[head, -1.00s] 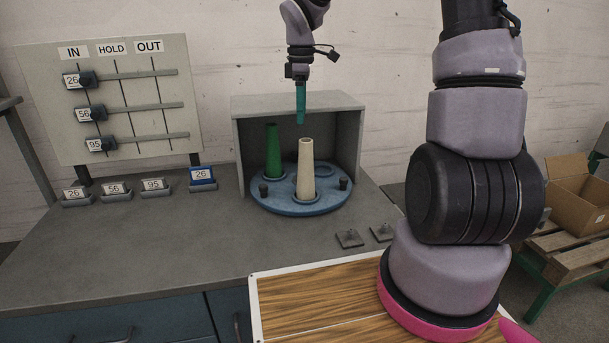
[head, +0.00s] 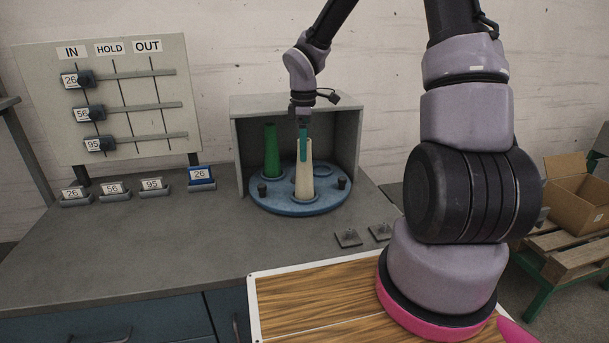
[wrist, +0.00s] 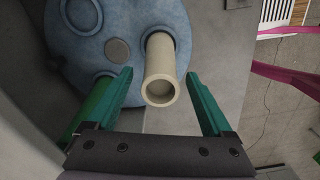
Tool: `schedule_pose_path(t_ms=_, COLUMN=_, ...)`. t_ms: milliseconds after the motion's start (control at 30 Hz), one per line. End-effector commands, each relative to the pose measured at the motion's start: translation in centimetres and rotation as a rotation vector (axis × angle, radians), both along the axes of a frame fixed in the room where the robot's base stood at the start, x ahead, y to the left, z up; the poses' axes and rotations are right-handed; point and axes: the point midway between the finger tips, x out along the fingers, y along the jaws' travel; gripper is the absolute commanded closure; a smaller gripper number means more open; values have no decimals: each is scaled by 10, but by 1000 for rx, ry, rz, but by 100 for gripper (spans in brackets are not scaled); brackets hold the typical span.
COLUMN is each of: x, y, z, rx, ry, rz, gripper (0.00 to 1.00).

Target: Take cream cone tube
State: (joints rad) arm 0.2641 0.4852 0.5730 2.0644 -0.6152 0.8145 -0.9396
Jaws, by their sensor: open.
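The cream cone tube (head: 304,174) stands upright on the blue round turntable (head: 299,209) inside the grey open-fronted housing. In the wrist view the cream tube (wrist: 160,72) points its open top at the camera, between the two green fingers. My gripper (head: 303,146) is over the tube's upper part in the head view, pointing down. In the wrist view my gripper (wrist: 160,90) is open, with a gap between each finger and the tube. A green cone tube (head: 271,152) stands to the left on the same turntable and is partly behind the left finger in the wrist view.
The grey housing (head: 347,147) has a top and side walls close around the turntable. Dark pegs (head: 341,183) stand on the turntable. Number tags (head: 113,188) sit on the bench at left, and a slider board (head: 108,99) stands behind them. A cardboard box (head: 578,190) is at right.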

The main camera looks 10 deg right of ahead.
Motion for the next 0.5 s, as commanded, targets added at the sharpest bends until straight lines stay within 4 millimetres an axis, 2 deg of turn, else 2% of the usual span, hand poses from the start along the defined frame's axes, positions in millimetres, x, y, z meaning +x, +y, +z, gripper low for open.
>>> schedule_pose_path(t_ms=133, x=0, y=0, z=0, rx=0, ry=0, rz=0, gripper=15)
schedule_pose_path(t_ms=267, x=0, y=0, z=0, rx=0, ry=0, rz=0, gripper=65)
schedule_pose_path(t_ms=300, x=0, y=0, z=0, rx=0, ry=0, rz=0, gripper=80)
schedule_pose_path(t_ms=367, x=0, y=0, z=0, rx=0, ry=0, rz=0, gripper=100)
schedule_pose_path(t_ms=500, x=0, y=0, z=1, rx=0, ry=0, rz=1, gripper=100)
